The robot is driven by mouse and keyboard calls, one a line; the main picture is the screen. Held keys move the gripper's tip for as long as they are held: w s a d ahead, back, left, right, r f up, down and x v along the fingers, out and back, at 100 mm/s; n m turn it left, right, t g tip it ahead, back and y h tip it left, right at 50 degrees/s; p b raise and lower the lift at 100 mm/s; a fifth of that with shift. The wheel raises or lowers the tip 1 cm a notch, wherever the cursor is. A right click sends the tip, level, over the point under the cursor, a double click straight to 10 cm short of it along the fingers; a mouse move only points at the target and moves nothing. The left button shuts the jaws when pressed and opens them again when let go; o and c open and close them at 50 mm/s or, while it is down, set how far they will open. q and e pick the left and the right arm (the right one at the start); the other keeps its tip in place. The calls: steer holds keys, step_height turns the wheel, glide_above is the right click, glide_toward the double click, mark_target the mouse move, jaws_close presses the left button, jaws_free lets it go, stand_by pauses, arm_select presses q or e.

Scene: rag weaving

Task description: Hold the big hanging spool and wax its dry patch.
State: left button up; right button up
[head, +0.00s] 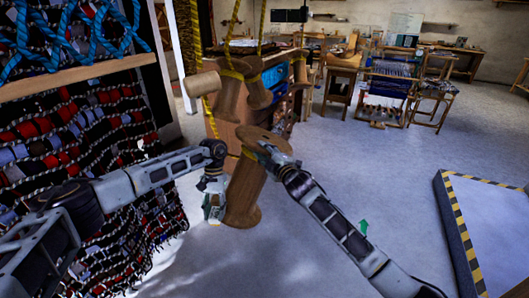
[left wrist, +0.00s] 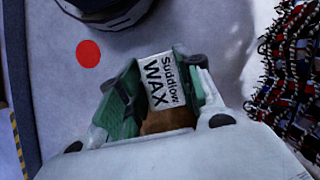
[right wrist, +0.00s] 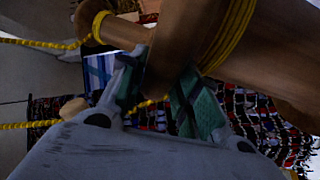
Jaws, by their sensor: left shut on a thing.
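The big wooden spool (head: 245,190) hangs tilted in the middle of the head view. Its wood and yellow cord (right wrist: 228,35) fill the upper right of the right wrist view. My right gripper (head: 262,155) is at its upper end, just below the top flange (head: 265,138). In the right wrist view its fingers are apart, with dark wood between or behind them; contact is unclear. My left gripper (head: 213,208) is shut on a wax block (left wrist: 165,85) with a white "Suddlow WAX" label, close to the spool's lower left. I cannot make out a dry patch.
Smaller spools (head: 230,95) hang on yellow cords above the big one. A woven rag piece (head: 75,150) hangs at the left, beside my left arm. A wooden cabinet (head: 225,125) stands behind.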

jaws_close()
steer(key=shift+c, duration=2.1)
jaws_free()
steer(key=shift+f, duration=0.1)
steer(key=o, duration=1.1)
steer(key=shift+s+d, duration=0.1)
steer(key=shift+s, duration=0.05)
steer(key=shift+v, duration=5.85)
